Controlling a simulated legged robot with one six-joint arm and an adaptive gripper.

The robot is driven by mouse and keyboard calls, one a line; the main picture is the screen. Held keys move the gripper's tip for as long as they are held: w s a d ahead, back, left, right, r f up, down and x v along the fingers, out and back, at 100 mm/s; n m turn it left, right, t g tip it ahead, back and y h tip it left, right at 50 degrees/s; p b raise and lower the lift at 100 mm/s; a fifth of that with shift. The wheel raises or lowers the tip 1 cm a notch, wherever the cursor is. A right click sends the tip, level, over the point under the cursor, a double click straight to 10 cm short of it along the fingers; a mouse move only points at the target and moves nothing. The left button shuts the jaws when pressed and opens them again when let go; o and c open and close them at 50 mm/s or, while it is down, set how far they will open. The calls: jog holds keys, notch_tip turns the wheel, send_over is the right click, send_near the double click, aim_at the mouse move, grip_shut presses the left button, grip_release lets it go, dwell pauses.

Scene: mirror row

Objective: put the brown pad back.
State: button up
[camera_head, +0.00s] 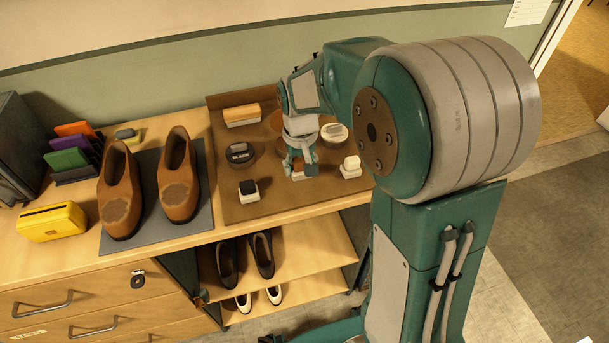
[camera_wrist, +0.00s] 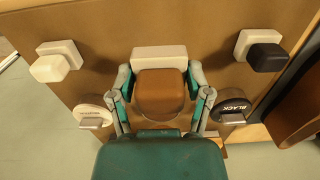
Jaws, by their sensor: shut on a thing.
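The brown pad (camera_wrist: 160,95) is between the fingers of my gripper (camera_wrist: 161,99), which is shut on it. In the wrist view a white block (camera_wrist: 159,57) shows just beyond the pad, over the brown mat (camera_wrist: 105,25). I cannot tell whether pad and block touch. In the head view my gripper (camera_head: 302,168) is low over the front part of the mat (camera_head: 290,205), with the brown pad (camera_head: 298,170) partly hidden by the fingers. It is between a black pad on a white block (camera_head: 248,188) and a white pad on a white block (camera_head: 351,164).
A black tin (camera_head: 240,153), a pale-lidded tin (camera_head: 334,132) and a wooden brush (camera_head: 242,115) lie on the mat close around my gripper. Brown shoes (camera_head: 180,178) stand on a grey mat at left, near a yellow box (camera_head: 52,222). The mat's front strip is bare.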

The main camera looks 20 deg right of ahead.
aim_at(301, 184)
jog(key=shift+w+d+f, duration=0.3)
jog(key=shift+w+f, duration=0.05)
jog(key=shift+f, duration=0.25)
jog(key=shift+w+a+f, duration=0.25)
jog(key=shift+f, duration=0.15)
notch_tip(301, 184, down, 4)
jog(key=shift+w+r, duration=0.15)
jog(key=shift+r, duration=0.1)
jog(key=shift+d+f, duration=0.15)
jog(key=shift+d, duration=0.25)
jog(key=o, duration=1.2)
jog(key=shift+a, duration=0.1)
jog(key=shift+c, duration=0.2)
jog(key=shift+o, duration=0.3)
jog(key=shift+a, duration=0.25)
